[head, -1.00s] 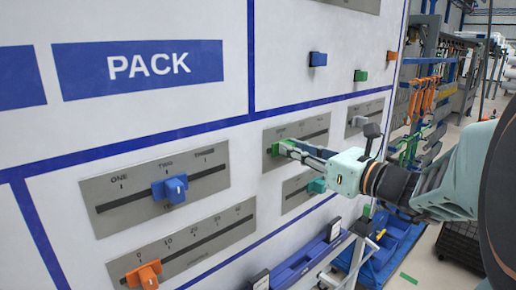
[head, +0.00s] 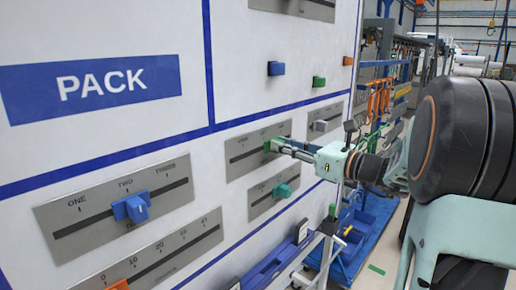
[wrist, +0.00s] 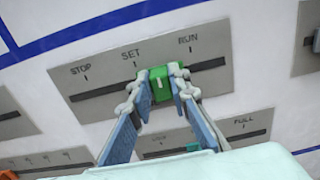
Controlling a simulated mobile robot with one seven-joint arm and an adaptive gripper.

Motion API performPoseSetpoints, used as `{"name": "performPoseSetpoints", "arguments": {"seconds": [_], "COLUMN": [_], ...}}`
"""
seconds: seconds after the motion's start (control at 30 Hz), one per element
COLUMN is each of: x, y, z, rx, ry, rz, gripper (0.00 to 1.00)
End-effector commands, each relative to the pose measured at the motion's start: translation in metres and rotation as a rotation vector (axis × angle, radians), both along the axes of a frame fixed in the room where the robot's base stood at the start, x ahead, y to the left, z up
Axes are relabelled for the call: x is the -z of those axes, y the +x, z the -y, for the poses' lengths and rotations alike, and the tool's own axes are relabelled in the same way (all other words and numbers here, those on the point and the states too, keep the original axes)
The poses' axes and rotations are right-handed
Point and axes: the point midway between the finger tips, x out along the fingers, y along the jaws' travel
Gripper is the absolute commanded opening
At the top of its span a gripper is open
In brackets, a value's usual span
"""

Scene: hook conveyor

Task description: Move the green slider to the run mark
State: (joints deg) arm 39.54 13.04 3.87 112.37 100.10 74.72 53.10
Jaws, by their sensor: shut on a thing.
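The green slider (wrist: 160,82) sits in the dark slot of a grey plate (wrist: 100,82) marked STOP, SET and RUN. In the wrist view it stands between the SET and RUN marks, to the left of the RUN mark (wrist: 190,49). My gripper (wrist: 162,76) is shut on the slider, with one finger at each side of it. In the head view my gripper (head: 273,147) reaches in from the right, and its fingertips partly hide the slider (head: 267,145).
A teal slider (head: 281,190) is on the plate just below. A grey slider (head: 320,126) is on a plate to the right. A blue slider (head: 131,207) and an orange one (head: 118,285) are at lower left. Blue bins (head: 365,235) stand beyond the panel.

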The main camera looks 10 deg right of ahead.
Motion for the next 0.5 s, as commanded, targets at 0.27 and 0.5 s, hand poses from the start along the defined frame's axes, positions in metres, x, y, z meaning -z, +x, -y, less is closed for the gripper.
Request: {"name": "performPoseSetpoints", "arguments": {"seconds": [0.27, 0.5], "x": [-0.001, -0.001], "y": [0.024, 0.029], "z": [0.033, 0.041], "rx": [0.001, 0.002], "ry": [0.001, 0.001], "rz": [-0.001, 0.001], "gripper": [0.00, 0.00]}}
